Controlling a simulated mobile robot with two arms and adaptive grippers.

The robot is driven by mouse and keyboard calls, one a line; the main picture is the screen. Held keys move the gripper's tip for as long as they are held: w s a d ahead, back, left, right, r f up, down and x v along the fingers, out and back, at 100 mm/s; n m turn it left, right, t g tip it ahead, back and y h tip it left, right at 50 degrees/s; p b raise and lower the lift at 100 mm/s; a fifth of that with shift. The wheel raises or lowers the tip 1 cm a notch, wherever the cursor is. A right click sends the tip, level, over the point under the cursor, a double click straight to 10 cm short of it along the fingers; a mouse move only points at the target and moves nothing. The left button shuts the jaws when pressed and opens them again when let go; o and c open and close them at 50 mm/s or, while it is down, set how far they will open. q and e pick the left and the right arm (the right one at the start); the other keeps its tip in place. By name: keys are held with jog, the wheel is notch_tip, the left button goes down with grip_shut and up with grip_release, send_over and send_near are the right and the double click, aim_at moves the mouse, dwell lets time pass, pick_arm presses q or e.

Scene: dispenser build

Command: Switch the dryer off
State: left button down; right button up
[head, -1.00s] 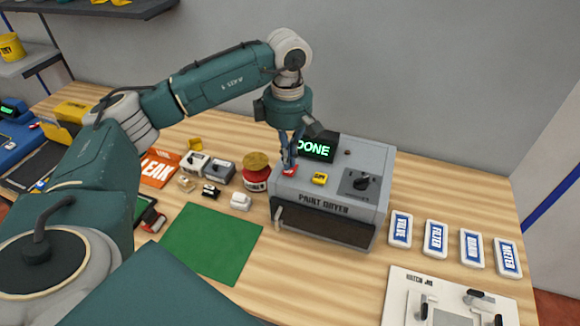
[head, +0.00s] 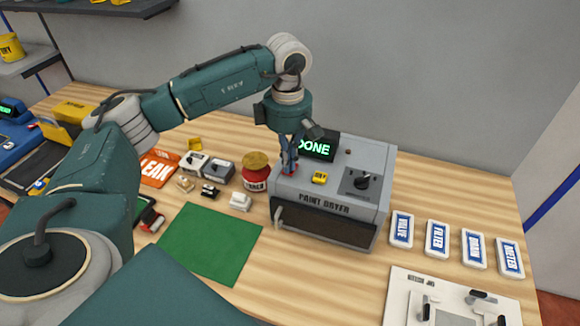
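The grey paint dryer (head: 382,193) stands on the wooden bench, with its dark front window facing me. Its display (head: 318,147) reads DONE in green. On its top are a red button or switch (head: 286,181) at the left, a yellow one (head: 320,177) in the middle and a black knob (head: 362,181) at the right. My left gripper (head: 289,170) points down at the red control, its fingertips at or just above it. Its fingers look closed together, with nothing seen between them. They partly hide the red control, so contact is unclear. My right gripper is out of view.
A red can (head: 256,180) with a brownish-yellow lid stands close to the dryer's left side. A green mat (head: 207,240) lies in front. Several labelled white-and-blue pieces lie to the right, beside a white jig board (head: 405,290). A wall stands behind.

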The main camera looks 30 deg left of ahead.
pick_arm(q)
jog(key=shift+s+f, duration=0.1)
jog(key=shift+f, duration=0.3)
jog(key=shift+r+p, duration=0.3)
jog(key=shift+r, duration=0.5)
jog(key=shift+r+p, duration=1.65)
jog(key=shift+r, duration=1.1)
jog(key=shift+f, duration=0.1)
